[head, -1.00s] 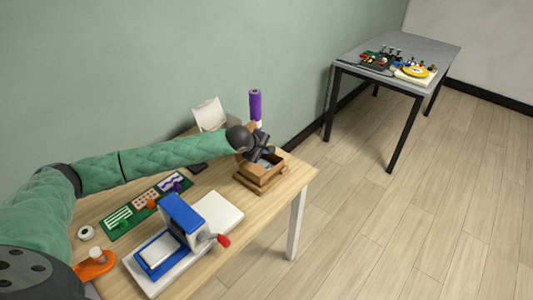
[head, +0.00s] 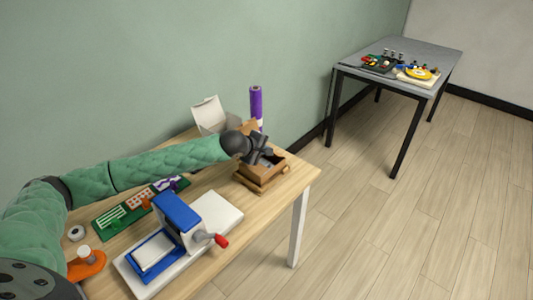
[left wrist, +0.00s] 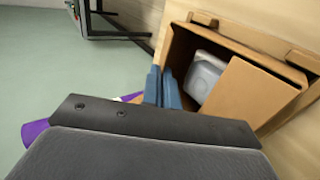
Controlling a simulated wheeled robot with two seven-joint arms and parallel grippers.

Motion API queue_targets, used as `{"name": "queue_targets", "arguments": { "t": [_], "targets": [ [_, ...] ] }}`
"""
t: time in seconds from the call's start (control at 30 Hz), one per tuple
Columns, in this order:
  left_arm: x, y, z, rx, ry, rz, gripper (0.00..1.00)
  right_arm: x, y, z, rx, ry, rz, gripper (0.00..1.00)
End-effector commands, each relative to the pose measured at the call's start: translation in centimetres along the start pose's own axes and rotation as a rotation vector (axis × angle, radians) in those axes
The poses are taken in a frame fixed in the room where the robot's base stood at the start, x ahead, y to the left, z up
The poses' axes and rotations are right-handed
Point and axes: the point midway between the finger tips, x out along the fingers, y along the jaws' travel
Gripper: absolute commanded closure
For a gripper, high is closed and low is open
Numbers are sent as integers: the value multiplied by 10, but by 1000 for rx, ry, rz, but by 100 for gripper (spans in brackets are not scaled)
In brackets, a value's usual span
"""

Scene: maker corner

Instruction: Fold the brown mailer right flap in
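The brown mailer (head: 250,181) is an open box near the right end of the wooden table. In the left wrist view its opening (left wrist: 184,50) shows a pale grey-white item (left wrist: 203,76) inside. One brown flap (left wrist: 250,96) lies across part of the opening, at the lower right of that view. I cannot tell which flap is the right one. My left gripper (head: 266,150) is over the mailer in the head view. Its blue-grey fingertips (left wrist: 162,88) are close together beside the box's left wall in the wrist view, with nothing visible between them. My right gripper is not in view.
A blue and white press with a red handle (head: 221,240) stands at the table front. A green board (head: 112,219), an open white box (head: 209,113) and a purple roll (head: 255,105) are also on the table. A second grey table (head: 420,63) holds several small items.

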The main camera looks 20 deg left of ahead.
Motion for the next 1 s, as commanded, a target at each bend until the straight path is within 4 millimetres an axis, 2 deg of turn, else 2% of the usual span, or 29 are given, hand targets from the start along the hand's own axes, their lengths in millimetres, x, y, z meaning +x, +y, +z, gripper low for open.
{"name": "queue_targets", "arguments": {
  "t": [0.1, 0.37, 0.4, 0.5, 0.53, 0.83, 1.0],
  "targets": [
    [0, -2, 0, 0, 0, 2, 100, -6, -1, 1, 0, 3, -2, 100],
    [0, -1, 0, 0, 0, 2, 100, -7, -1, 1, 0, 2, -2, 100],
    [0, -1, 0, 0, 0, 2, 97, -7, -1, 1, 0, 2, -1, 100],
    [0, -1, 0, 0, 0, 3, 77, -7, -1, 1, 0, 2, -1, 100],
    [0, -1, 0, 0, 0, 3, 76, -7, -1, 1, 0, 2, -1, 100],
    [-2, -1, 0, 1, 1, 4, 76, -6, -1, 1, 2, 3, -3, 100],
    [-17, -2, -1, 2, 1, 4, 76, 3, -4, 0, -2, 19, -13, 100]
  ]
}}
